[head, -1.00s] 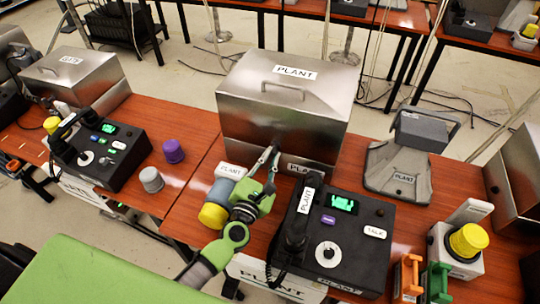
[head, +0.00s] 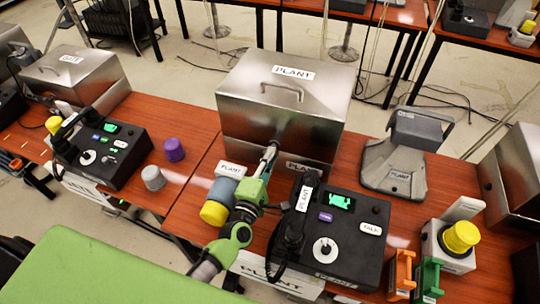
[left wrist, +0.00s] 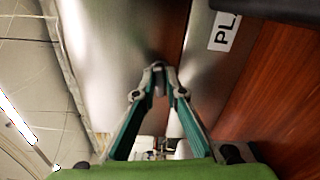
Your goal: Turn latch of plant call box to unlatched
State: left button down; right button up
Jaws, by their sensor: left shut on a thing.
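The plant call box (head: 240,118) is a brushed steel case with a handle and a PLANT label on its lid, standing on the wooden table. My left gripper (head: 272,146) reaches its front face, with the fingers together around a small part there, by its place the latch. In the left wrist view the fingertips (left wrist: 158,70) meet at a dark spot beside the steel front of the box (left wrist: 110,60). The fingers hide most of the latch, so I cannot tell its turn angle. My right gripper is not in view.
A black PLANT phone console (head: 350,250) with its handset stands right of my left arm. A grey PLANT stand (head: 395,170) is to the right. A second console (head: 105,155) is at the left.

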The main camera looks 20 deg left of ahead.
pick_arm(q)
jog(key=shift+m, duration=1)
jog(key=shift+f, duration=0.1)
jog(key=c, duration=2.1)
grip_release()
